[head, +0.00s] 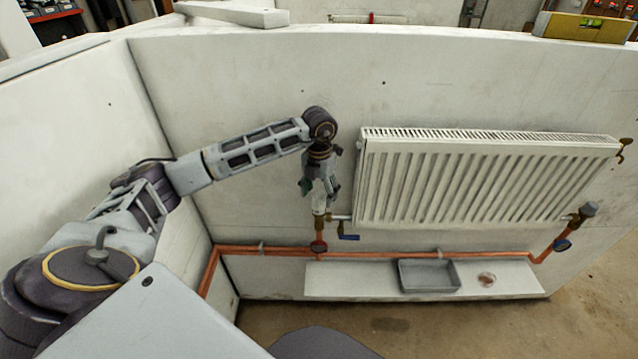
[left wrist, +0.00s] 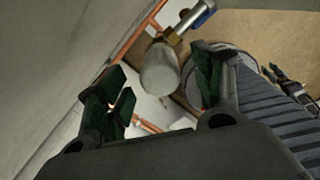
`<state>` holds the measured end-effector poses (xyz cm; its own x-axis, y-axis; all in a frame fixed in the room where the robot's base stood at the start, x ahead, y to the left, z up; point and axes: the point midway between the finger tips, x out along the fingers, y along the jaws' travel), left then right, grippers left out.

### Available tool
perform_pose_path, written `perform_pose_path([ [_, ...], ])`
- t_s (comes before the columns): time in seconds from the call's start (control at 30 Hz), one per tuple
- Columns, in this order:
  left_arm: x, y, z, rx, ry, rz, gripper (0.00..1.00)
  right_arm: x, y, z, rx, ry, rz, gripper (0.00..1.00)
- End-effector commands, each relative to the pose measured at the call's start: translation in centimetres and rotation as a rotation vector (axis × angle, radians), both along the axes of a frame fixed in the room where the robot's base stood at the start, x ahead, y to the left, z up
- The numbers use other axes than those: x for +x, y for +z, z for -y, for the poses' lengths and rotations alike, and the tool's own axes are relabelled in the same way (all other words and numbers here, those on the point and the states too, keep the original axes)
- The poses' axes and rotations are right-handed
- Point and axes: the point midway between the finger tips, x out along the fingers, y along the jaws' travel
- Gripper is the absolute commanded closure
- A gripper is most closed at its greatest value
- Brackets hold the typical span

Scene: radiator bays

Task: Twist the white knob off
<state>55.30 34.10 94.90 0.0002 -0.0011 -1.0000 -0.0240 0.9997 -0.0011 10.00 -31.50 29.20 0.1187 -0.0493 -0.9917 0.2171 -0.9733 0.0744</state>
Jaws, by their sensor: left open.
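The white knob (head: 319,204) sits on the brass valve at the lower left of the radiator (head: 480,178). In the left wrist view the knob (left wrist: 160,70) is a pale rounded cylinder on a brass fitting. My left gripper (head: 320,188) points down from above at the knob. Its green-padded fingers are open, one on each side of the knob in the left wrist view (left wrist: 162,84). I cannot tell whether either finger touches it.
A blue lever (head: 348,237) sticks out beside the valve. A copper pipe (head: 380,255) runs along the wall below. A white ledge (head: 335,280) carries a grey tray (head: 402,285) and a small round dish (head: 486,280). A spirit level (head: 585,28) lies on the wall top.

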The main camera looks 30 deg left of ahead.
Motion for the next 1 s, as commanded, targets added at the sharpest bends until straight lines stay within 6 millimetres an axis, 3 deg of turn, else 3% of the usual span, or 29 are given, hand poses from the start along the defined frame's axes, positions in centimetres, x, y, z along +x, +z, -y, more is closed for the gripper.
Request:
perform_pose_path([
  [0.4,0.0,-4.0,0.0,0.000,0.000,-0.001,0.33,-0.1,0.2,-0.3,0.003,0.000,-0.002,0.60],
  [0.8,0.0,-4.4,0.0,0.000,0.000,0.000,0.33,-0.7,0.2,-0.4,0.004,0.000,-0.007,0.60],
  [1.0,0.0,-4.4,0.0,0.000,0.000,0.000,0.56,-0.7,0.2,-0.4,0.003,0.000,-0.008,0.60],
])
